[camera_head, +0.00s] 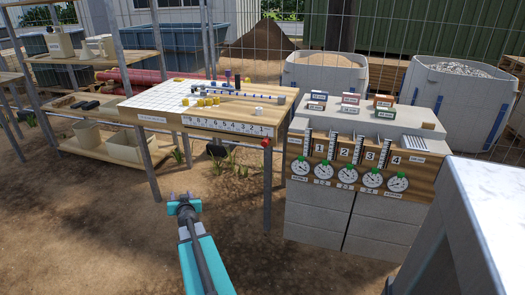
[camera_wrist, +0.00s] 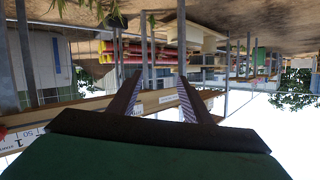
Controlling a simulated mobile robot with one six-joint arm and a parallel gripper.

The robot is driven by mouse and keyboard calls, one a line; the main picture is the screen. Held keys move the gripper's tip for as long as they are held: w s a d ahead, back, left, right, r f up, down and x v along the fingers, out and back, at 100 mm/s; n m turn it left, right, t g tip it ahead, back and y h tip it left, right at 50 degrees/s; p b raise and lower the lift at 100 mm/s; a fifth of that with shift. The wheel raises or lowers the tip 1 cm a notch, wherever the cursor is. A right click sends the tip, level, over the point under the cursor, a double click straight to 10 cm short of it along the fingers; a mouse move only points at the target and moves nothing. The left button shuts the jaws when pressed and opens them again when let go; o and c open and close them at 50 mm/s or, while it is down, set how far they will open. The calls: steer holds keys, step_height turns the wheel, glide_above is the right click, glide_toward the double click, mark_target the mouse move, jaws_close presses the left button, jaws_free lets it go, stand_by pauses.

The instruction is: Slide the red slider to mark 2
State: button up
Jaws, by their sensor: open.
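The red slider (camera_head: 265,142) is a small red knob at the right end of a white numbered strip (camera_head: 222,128). The strip runs along the front edge of the wooden table (camera_head: 150,123), with its low numbers at the right. Mark 2 (camera_head: 252,132) is just left of the slider. My gripper (camera_head: 183,198) is in front of and below the table, left of the slider and apart from it. In the wrist view, which looks upside down, my gripper (camera_wrist: 160,76) has its two fingers spread with nothing held between them. A red bit, probably the slider, shows at the left edge there.
A metal table post (camera_head: 267,190) stands below the slider. A block stand with a wooden dial panel (camera_head: 352,172) is to the right. Shelves (camera_head: 97,58) stand at the left. The dirt ground in front of the table is clear.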

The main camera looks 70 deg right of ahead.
steer(key=s+d+r+m+g+h+b, duration=0.1)
steer(key=s+d+r+m+g+h, duration=0.15)
steer(key=s+d, duration=0.4)
steer(key=s+d+r+m+g+h+b, duration=0.1)
steer(key=s+d+r+m+h+b, duration=0.15)
steer(key=s+d+r, duration=0.4)
steer(key=m+g+h+b, duration=0.1)
steer(key=m+g+h, duration=0.25)
steer(key=g, duration=0.25)
glide_toward(264, 145)
steer(key=a, duration=0.2)
steer(key=shift+s+a+r+y, duration=0.2)
steer(key=shift+r+y, duration=0.15)
steer(key=shift+r, duration=0.1)
steer(key=shift+d, duration=0.15)
steer(key=shift+w+d+b, duration=0.2)
steer(key=shift+d+b, duration=0.6)
steer(key=shift+d, duration=2.55)
steer(key=shift+w+d+b, duration=0.2)
steer(key=shift+d+b, duration=0.55)
steer(key=shift+d, duration=2.65)
jaws_close()
steer(key=shift+f, duration=0.1)
